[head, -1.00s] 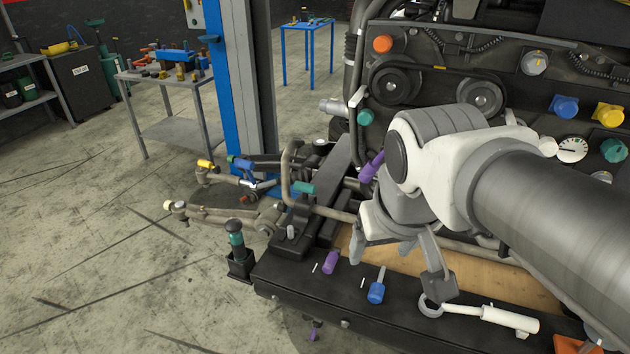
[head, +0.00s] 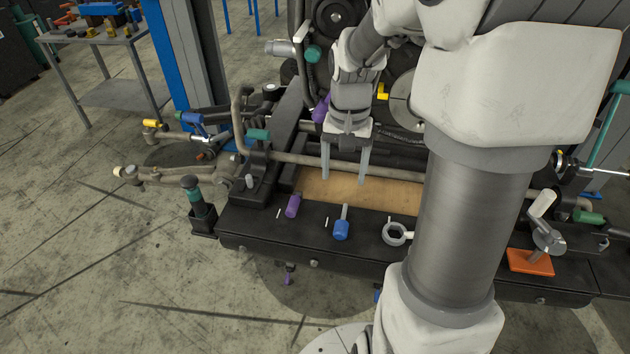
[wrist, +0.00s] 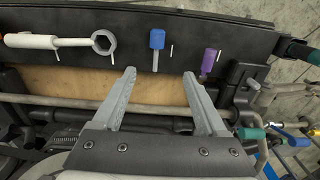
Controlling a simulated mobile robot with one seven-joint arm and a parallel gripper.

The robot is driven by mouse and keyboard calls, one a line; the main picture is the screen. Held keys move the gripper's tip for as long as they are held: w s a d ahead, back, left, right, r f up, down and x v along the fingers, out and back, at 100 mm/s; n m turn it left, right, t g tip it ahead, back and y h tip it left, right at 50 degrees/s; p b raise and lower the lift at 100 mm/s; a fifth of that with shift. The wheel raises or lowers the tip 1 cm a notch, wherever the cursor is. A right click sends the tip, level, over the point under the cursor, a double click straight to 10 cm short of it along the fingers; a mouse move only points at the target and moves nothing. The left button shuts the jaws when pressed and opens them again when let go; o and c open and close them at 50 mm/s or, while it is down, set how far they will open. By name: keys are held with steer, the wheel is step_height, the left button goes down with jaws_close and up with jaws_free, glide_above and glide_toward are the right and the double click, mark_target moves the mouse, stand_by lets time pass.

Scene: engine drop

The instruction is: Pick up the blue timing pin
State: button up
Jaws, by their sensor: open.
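The blue timing pin (head: 342,229) lies on the black front ledge, its blue head toward the front edge and its grey shaft pointing back. In the wrist view the blue pin (wrist: 156,40) is ahead of the fingertips, between their lines and apart from them. My gripper (head: 344,181) is open and empty, fingers pointing down above the wooden board, behind the pin. In the wrist view the fingers of my gripper (wrist: 160,75) are spread wide with nothing between them.
A purple pin (head: 293,205) lies left of the blue one, and a ring-ended wrench (head: 396,233) lies right of it. Thin white marks sit on the ledge (head: 262,224). A long pipe (head: 400,172) runs behind my gripper. An orange pad (head: 531,261) is at the right.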

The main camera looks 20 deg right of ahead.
glide_above(342, 223)
steer(key=f, duration=1.1)
steer(key=shift+w+a, duration=0.15)
steer(key=shift+w, duration=0.1)
steer(key=shift+s+f+p, duration=0.15)
steer(key=shift+f+p, duration=0.1)
steer(key=shift+f, duration=1.1)
steer(key=shift+s+f+p, duration=0.1)
steer(key=shift+f+p, duration=0.15)
steer(key=shift+f, duration=1.1)
jaws_close()
